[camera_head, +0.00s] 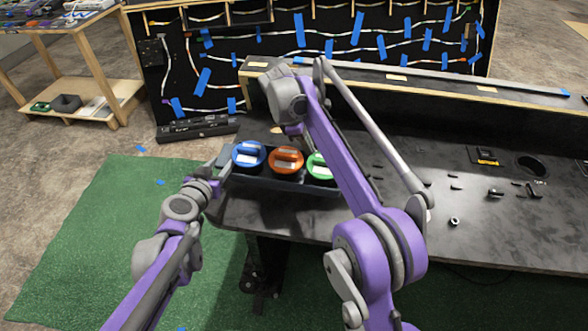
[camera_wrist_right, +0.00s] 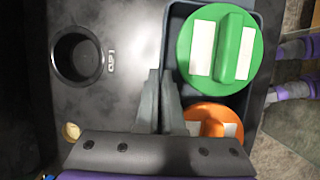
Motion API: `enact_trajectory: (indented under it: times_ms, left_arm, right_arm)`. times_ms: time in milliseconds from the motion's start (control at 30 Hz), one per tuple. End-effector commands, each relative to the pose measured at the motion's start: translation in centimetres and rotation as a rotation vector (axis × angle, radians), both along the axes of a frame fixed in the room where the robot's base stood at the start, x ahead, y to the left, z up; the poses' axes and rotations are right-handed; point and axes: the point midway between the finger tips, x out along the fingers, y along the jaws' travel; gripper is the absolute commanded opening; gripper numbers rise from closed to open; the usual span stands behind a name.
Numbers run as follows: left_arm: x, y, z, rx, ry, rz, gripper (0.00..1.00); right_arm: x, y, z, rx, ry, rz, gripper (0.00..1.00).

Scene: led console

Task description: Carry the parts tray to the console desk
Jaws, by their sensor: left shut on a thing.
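The parts tray (camera_head: 290,184) is a dark grey box at the left end of the black console desk (camera_head: 475,240). It holds a blue-lidded (camera_head: 249,154), an orange-lidded (camera_head: 286,160) and a green-lidded container (camera_head: 319,166). I cannot tell whether it rests on the desk or hangs just above it. My left gripper (camera_head: 224,160) is shut on the tray's left end. My right gripper is at the tray's far side, mostly hidden by its arm in the head view. In the right wrist view its fingers (camera_wrist_right: 162,100) are close together at the tray wall (camera_wrist_right: 167,45), beside the green lid.
A black panel (camera_head: 275,60) with wires and blue tape stands behind the desk. A raised ledge runs along the desk's back. Small parts and a round hole (camera_head: 531,167) lie to the right. A wooden table (camera_head: 75,70) stands at the far left. Green mat (camera_head: 80,240) covers the floor.

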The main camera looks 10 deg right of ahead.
Motion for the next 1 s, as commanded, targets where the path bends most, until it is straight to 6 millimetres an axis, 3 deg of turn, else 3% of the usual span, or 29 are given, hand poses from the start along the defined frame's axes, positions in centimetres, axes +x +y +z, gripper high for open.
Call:
enact_trajectory:
  times_ms: [467,1000]
  left_arm:
    - [-0.1,-0.3,-0.2,-0.002,0.001,-0.007,0.0]
    - [0.0,-0.3,-3.0,-0.003,0.001,-0.006,0.0]
  right_arm:
    - [0.0,0.4,-0.2,0.006,0.001,0.003,0.0]
    - [0.0,0.4,-3.0,0.006,0.001,0.003,0.0]
